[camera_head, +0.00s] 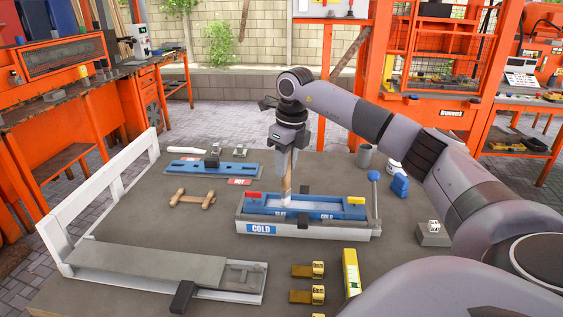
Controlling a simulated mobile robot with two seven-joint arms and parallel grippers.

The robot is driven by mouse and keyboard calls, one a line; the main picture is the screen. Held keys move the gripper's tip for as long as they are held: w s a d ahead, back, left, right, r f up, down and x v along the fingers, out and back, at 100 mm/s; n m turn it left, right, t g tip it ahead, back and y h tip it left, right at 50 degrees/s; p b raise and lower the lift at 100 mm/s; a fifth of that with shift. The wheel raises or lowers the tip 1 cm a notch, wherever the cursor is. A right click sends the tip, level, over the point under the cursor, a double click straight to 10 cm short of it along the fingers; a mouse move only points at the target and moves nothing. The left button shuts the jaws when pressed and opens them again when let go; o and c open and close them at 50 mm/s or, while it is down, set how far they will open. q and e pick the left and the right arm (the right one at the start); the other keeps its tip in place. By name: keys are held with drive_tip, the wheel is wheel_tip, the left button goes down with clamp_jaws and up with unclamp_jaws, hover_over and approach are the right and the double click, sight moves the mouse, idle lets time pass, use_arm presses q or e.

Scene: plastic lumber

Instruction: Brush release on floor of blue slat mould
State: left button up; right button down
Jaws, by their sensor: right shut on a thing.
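The blue slat mould (325,211) sits in a pale tray labelled COLD (330,232) near the middle of the table. A red piece (254,195) is at its left end and a yellow piece (355,201) at its right end. My right gripper (287,168) points down above the mould, shut on a brush with a wooden handle (288,184). The brush's pale lower end (286,202) is down inside the mould; whether it touches the floor is hard to tell. My left gripper is not in view.
A blue-knobbed lever (374,176) stands at the tray's right end. Behind left lies another blue mould (190,168) near a HOT label (239,182). A wooden handle piece (192,198), grey board (150,265), yellow-ended pieces (317,270) and yellow level (351,268) lie around. Table left of the tray is partly clear.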

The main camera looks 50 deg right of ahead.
drive_tip(key=s+d+b, duration=0.1)
drive_tip(key=s+d, duration=0.7)
drive_tip(key=s, duration=0.2)
drive_tip(key=shift+f, duration=0.15)
idle(1.9)
drive_tip(key=shift+s+d, duration=0.1)
drive_tip(key=shift+r+p, duration=0.55)
drive_tip(key=shift+r, duration=0.1)
